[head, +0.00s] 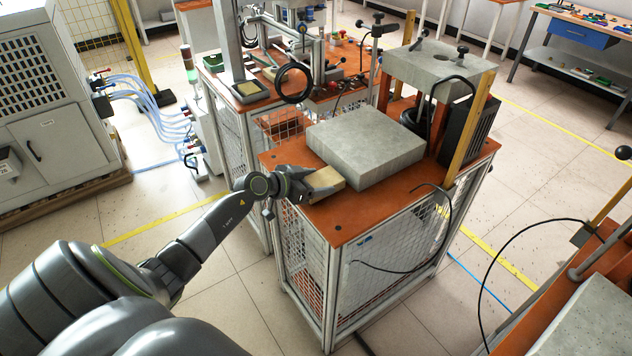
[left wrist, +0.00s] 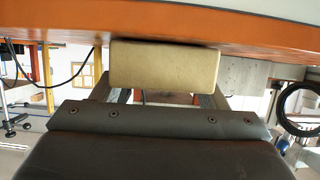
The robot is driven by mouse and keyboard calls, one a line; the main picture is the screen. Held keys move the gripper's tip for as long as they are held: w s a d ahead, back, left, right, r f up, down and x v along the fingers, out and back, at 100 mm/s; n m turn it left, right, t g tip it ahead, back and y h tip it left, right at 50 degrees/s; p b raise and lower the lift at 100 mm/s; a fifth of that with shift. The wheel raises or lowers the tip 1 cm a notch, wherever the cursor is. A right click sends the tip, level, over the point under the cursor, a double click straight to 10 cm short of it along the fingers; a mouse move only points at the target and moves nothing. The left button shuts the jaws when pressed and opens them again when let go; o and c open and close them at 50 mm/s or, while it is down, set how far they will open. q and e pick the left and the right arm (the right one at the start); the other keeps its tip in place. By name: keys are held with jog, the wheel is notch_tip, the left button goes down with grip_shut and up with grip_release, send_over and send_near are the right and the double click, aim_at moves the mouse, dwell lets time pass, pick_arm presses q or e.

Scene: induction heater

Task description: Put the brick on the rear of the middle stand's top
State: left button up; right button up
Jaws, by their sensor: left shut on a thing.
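The brick (head: 326,182) is a small tan block at the left edge of the middle stand's orange top (head: 345,222), beside a large grey slab (head: 364,143). My left gripper (head: 306,186) is shut on the brick, reaching in from the left. In the left wrist view the brick (left wrist: 164,66) sits between the fingers (left wrist: 164,94), close to the stand's orange edge (left wrist: 60,40). I cannot tell whether the brick touches the top. My right gripper is not in view.
On the middle stand, a grey block on posts (head: 438,66) and a dark unit (head: 468,120) stand behind the slab. A black cable (head: 440,215) hangs over the right side. Another stand with a black hose ring (head: 294,83) is behind left. The orange front strip is clear.

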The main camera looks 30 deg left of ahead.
pick_arm(q)
jog(key=o, duration=1.1)
jog(key=shift+o, duration=0.2)
jog(key=shift+s+a+r, duration=0.1)
jog(key=shift+s, duration=0.05)
jog(key=p+v, duration=0.1)
jog(key=v, duration=1)
jog(key=shift+s+a+r, duration=0.15)
jog(key=shift+s, duration=0.15)
